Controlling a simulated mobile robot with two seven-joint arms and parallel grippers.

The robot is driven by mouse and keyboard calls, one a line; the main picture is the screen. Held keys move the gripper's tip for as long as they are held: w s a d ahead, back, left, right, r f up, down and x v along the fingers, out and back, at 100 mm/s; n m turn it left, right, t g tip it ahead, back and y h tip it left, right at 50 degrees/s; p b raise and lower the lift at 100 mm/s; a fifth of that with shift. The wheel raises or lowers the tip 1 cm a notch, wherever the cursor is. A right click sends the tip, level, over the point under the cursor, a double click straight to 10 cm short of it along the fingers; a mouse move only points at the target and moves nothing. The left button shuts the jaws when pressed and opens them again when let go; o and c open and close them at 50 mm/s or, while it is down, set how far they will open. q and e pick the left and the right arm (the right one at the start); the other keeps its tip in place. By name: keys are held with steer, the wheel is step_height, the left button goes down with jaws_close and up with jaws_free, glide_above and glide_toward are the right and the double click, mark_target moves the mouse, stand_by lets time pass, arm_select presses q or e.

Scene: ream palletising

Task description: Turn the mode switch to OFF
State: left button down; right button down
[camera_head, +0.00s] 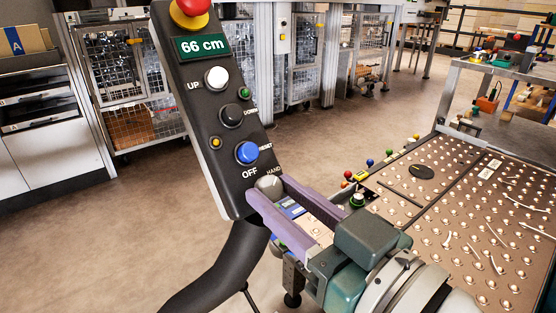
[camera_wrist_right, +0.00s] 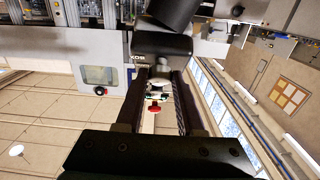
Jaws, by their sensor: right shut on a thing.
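The dark control box (camera_head: 225,120) leans in the middle of the head view, with a "66 cm" display. The mode switch (camera_head: 268,183) is a grey knob at its lower end, with the labels OFF and HAND above it. My right gripper (camera_head: 265,198) reaches in from the lower right, its purple fingers shut on the mode switch. The fingers hide part of the knob, and I cannot tell which label it points to. In the right wrist view the fingers (camera_wrist_right: 163,72) reach up to the box's dark end. My left gripper is not in view.
A red stop button (camera_head: 190,8), a white UP button (camera_head: 216,78), a dark DOWN button (camera_head: 231,115) and a blue RESET button (camera_head: 247,152) sit above the switch. A ball-studded table (camera_head: 455,220) stands to the right. Open floor (camera_head: 110,220) lies left.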

steer(key=shift+d+n, duration=0.1)
steer(key=shift+n, duration=0.4)
steer(key=n, duration=0.1)
steer(key=n+g+y+p, duration=0.1)
steer(key=n+g+y, duration=0.1)
steer(key=shift+w+d+r+n, duration=0.15)
steer(key=shift+w+n, duration=0.1)
steer(key=shift+n, duration=0.15)
steer(key=n+g+y+p, duration=0.1)
steer(key=n+g, duration=0.1)
steer(key=n, duration=0.1)
steer(key=n+g+y, duration=0.1)
steer(key=n+g, duration=0.2)
steer(key=n, duration=0.1)
steer(key=shift+w+d+p, duration=0.15)
steer(key=shift+w+p, duration=0.05)
steer(key=shift+p, duration=0.15)
steer(key=shift+n, duration=0.3)
steer(key=c, duration=0.5)
jaws_free()
